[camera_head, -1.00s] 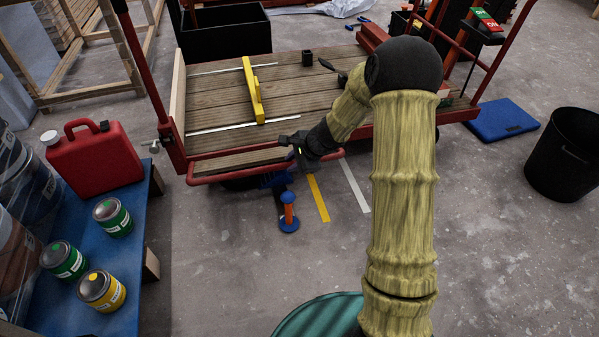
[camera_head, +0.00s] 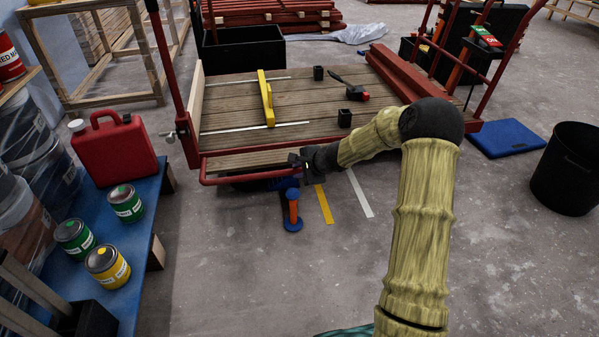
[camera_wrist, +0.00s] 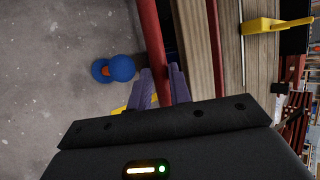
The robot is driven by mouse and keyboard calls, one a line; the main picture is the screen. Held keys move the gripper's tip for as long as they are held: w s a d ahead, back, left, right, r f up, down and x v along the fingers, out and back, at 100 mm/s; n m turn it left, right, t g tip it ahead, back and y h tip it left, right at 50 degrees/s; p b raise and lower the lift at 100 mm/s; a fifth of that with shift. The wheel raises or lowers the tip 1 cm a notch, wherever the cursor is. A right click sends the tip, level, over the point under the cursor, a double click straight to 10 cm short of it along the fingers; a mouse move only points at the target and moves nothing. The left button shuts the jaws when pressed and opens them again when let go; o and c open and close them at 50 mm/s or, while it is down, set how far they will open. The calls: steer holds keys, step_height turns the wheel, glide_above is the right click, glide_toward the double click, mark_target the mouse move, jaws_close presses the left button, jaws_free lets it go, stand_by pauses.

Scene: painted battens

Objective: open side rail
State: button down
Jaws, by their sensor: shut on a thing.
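The red side rail (camera_head: 245,178) runs along the near edge of the flatbed cart (camera_head: 225,105), just outside a wooden edge board (camera_head: 250,160). My gripper (camera_head: 302,162) is at the right part of this rail, low beside the cart bed. In the wrist view the two purple-grey fingers of my gripper (camera_wrist: 160,85) are closed around the red rail (camera_wrist: 150,35), which passes between them. A silver catch (camera_head: 170,137) shows by the cart's near left corner post. The rail's right end is hidden behind my gripper and arm.
A yellow level (camera_head: 266,98) and small black blocks lie on the deck. A blue and orange object (camera_head: 292,210) stands on the floor below the rail. A blue table (camera_head: 140,215) with paint cans and a red canister (camera_head: 113,150) is left.

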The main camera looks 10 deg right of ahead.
steer(key=shift+s+a, duration=0.15)
steer(key=c, duration=1.3)
jaws_free()
steer(key=shift+r, duration=0.1)
steer(key=shift+r, duration=0.1)
steer(key=p+v, duration=0.6)
steer(key=v, duration=1.1)
steer(key=shift+d, duration=0.2)
steer(key=shift+s, duration=0.1)
